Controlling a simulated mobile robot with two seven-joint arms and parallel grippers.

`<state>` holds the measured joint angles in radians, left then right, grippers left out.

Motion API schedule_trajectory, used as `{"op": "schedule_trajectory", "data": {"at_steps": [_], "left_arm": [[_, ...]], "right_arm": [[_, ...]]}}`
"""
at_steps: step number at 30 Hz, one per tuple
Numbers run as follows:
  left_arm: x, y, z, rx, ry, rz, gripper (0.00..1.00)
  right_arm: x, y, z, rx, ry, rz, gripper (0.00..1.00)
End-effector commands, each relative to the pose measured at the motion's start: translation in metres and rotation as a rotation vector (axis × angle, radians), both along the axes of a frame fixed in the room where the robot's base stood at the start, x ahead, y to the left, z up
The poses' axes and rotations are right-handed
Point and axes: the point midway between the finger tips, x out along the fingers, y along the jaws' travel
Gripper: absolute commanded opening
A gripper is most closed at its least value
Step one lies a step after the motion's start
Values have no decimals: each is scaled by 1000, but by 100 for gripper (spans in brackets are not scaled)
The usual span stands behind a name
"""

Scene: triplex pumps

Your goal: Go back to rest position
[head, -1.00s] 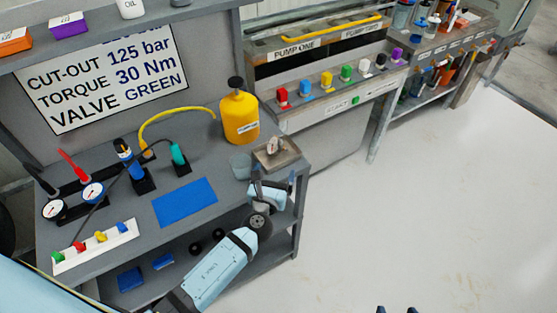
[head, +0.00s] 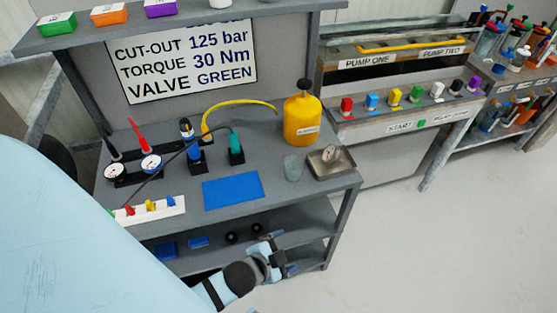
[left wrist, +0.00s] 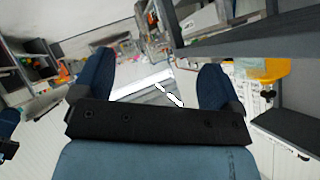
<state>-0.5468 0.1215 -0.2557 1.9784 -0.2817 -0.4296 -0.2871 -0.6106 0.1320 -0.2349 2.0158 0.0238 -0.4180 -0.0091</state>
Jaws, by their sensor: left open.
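My left gripper (head: 278,258) is in front of the grey workbench (head: 290,218), below its top and near the lower shelf at the right end. It also shows in the left wrist view (left wrist: 153,82), its two dark blue fingers wide apart with nothing between them. A large light blue part of my own body fills the lower left of the head view. My right gripper is not in view.
The bench top holds a yellow bottle (head: 302,120), a clear cup (head: 293,167), a metal tray (head: 345,172), a blue mat (head: 232,190) and gauges (head: 115,172). A pump stand (head: 400,128) is to the right. The floor (head: 440,250) at lower right is clear.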

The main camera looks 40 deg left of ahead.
Motion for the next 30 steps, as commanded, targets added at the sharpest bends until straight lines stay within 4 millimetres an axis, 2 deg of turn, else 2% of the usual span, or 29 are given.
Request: {"op": "schedule_trajectory", "data": {"at_steps": [1, 3, 6, 9, 19, 23, 30], "left_arm": [[-10, -1, -1, -140, 40, 57, 90], [-20, -3, -1, -308, 88, 129, 90], [-28, -5, -1, -455, 133, 193, 90], [-30, -6, -1, -510, 150, 217, 90], [-30, -6, 5, -511, 149, 217, 90], [-31, -6, 28, -507, 146, 216, 90], [-32, -3, 94, -495, 131, 210, 90]], "right_arm": [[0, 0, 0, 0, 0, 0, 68], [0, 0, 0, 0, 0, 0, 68], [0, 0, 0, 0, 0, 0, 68], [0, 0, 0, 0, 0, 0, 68], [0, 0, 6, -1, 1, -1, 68], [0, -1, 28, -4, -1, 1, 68], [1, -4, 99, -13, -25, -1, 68]]}}
